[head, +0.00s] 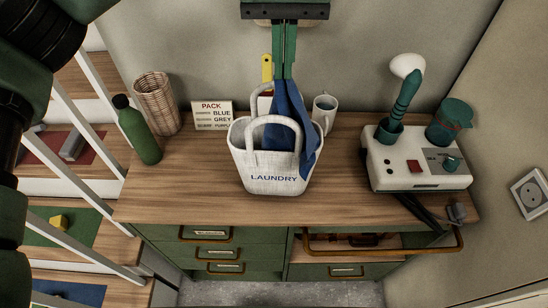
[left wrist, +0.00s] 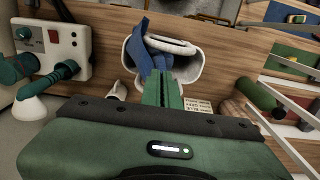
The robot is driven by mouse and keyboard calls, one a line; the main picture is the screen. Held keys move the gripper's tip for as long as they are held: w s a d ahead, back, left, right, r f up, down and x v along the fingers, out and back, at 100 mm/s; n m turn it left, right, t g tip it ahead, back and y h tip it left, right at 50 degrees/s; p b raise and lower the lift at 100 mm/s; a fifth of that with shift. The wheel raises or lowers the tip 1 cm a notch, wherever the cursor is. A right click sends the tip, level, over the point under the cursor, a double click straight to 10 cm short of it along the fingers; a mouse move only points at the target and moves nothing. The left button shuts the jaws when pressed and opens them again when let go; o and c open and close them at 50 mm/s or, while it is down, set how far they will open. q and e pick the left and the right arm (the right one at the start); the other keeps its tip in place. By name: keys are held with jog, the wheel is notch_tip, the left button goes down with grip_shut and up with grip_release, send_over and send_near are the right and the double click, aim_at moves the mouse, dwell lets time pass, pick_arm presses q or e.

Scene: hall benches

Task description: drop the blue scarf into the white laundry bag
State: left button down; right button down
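The blue scarf (head: 291,108) hangs from my left gripper (head: 283,76), whose green fingers look closed on its upper end. The white laundry bag (head: 262,181) stands upright on the wooden top, marked LAUNDRY, its two handles raised. The scarf hangs at the right part of the bag's mouth, and its lower end overlaps the right front wall. In the left wrist view the scarf (left wrist: 139,47) lies across one side of the bag's mouth (left wrist: 196,68), below the fingertips (left wrist: 160,76). I cannot tell how much of it is inside. My right gripper is not in view.
A mug (head: 326,118) stands close behind the bag at right. A PACK sign (head: 212,116), wicker basket (head: 158,104) and green bottle (head: 139,134) stand at left. A white soldering station (head: 418,165) stands at right. An open drawer (head: 380,242) juts out in front.

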aim_at(276, 83)
pick_arm(q)
jog(key=shift+w+a+f+b, duration=0.25)
jog(key=shift+f+b, duration=0.2)
jog(key=shift+f, duration=0.5)
jog(key=shift+w+a+f+b, duration=0.1)
jog(key=shift+w+f+b, duration=0.3)
jog(key=shift+f, duration=0.55)
jog(key=shift+w+a+f+b, duration=0.25)
jog(key=shift+f+b, duration=0.25)
jog(key=shift+f, duration=0.45)
jog(key=shift+c, duration=1.4)
grip_release()
notch_tip(276, 83, up, 6)
jog(key=p, duration=0.4)
jog(key=shift+f, duration=0.2)
